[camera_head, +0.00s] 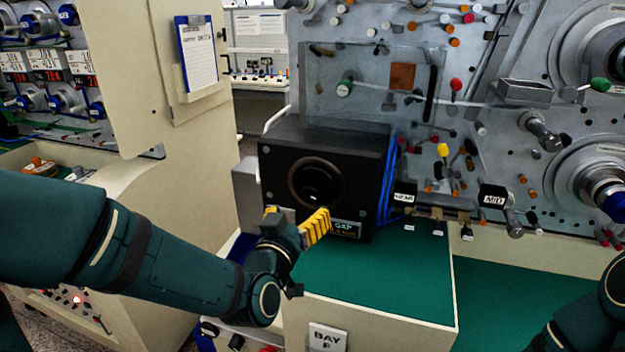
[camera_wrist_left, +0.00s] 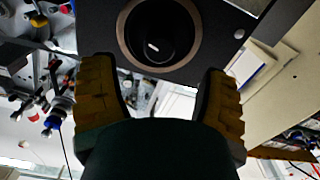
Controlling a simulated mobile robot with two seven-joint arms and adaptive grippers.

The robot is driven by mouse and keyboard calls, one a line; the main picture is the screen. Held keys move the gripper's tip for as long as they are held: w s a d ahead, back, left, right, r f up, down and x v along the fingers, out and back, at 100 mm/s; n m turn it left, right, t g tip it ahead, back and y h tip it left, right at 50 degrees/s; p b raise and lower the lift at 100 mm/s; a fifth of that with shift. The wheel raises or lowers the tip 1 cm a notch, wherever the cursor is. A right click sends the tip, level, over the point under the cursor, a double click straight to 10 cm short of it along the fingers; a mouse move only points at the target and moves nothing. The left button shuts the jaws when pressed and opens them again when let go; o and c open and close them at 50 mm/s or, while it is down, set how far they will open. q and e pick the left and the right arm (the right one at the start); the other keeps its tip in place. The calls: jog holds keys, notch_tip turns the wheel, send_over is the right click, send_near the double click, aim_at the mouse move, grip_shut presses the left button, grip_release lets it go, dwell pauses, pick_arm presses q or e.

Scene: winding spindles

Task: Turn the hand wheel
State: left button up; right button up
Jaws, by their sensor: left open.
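The hand wheel (camera_head: 317,182) is a dark round knob inside a bronze-brown ring, on the front of a black box (camera_head: 357,165) with a label reading "GAP". In the left wrist view the wheel (camera_wrist_left: 160,38) shows with a white mark on its face, just beyond the fingertips. My left gripper (camera_head: 297,212), with yellow ribbed fingers, is just in front of and below the wheel. In the left wrist view the fingers (camera_wrist_left: 156,70) are spread with nothing between them. I see no contact with the wheel. My right gripper is out of view.
The black box stands on a green-topped cabinet (camera_head: 410,285) labelled "BAY F". Blue cables (camera_head: 388,185) run down its right side. A grey machine panel (camera_head: 480,120) with spindles and coloured knobs rises behind. A clipboard (camera_head: 198,58) hangs on the beige panel at left.

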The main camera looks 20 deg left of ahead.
aim_at(310, 197)
pick_arm(q)
jog(key=w, duration=0.8)
jog(key=shift+w+d, duration=0.15)
jog(key=shift+w, duration=0.05)
jog(key=shift+s, duration=0.1)
jog(key=c, duration=1.2)
